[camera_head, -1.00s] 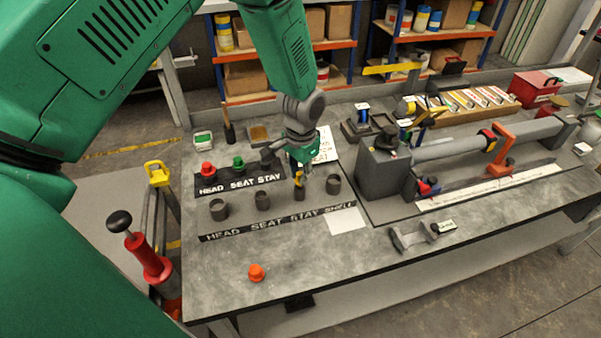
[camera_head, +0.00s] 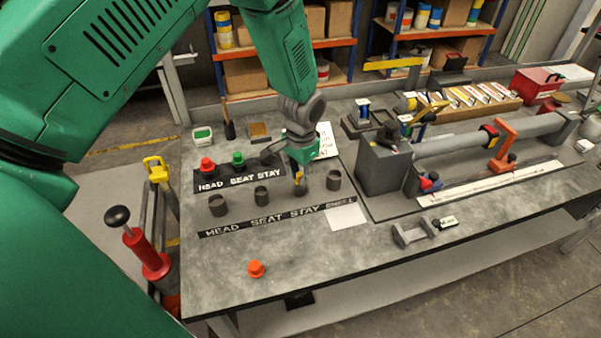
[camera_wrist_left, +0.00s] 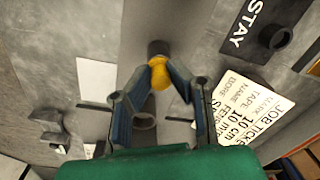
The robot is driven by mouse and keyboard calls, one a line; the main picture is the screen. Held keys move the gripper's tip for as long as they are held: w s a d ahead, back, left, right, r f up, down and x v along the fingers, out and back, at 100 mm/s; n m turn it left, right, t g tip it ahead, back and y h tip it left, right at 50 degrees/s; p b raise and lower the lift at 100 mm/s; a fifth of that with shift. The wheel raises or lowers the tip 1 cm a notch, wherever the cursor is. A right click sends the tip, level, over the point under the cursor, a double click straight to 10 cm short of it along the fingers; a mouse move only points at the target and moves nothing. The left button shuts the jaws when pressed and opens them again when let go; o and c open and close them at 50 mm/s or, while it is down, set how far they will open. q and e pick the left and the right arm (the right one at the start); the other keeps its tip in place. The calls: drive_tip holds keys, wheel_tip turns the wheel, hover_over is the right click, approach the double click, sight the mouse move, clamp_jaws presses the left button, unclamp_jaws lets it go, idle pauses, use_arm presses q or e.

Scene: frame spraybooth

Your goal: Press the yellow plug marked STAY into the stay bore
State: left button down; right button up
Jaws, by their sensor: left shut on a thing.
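The yellow STAY plug (camera_wrist_left: 158,75) is held between the two fingertips of my left gripper (camera_wrist_left: 160,66) in the left wrist view. The plug is right at the dark stay bore (camera_wrist_left: 158,47), overlapping its mouth; I cannot tell how deep it sits. In the head view my left gripper (camera_head: 299,172) points down over the stay bore (camera_head: 300,189), third in the row behind the front STAY lettering. The fingers hide much of the plug there. My right gripper is not in view.
The head bore (camera_head: 217,205), seat bore (camera_head: 262,196) and shell bore (camera_head: 333,180) stand in the same row. Behind is the rack strip (camera_head: 240,180) with a red plug (camera_head: 207,165) and a green plug (camera_head: 238,159). An orange plug (camera_head: 256,268) lies on the clear front bench.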

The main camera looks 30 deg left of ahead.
sight(301, 175)
use_arm(q)
drive_tip(key=c, duration=1.4)
unclamp_jaws()
drive_tip(key=shift+f, duration=0.1)
drive_tip(key=shift+r, duration=0.35)
drive_tip(key=r, duration=1.1)
drive_tip(key=shift+s+d+r, duration=0.1)
drive_tip(key=shift+d, duration=0.2)
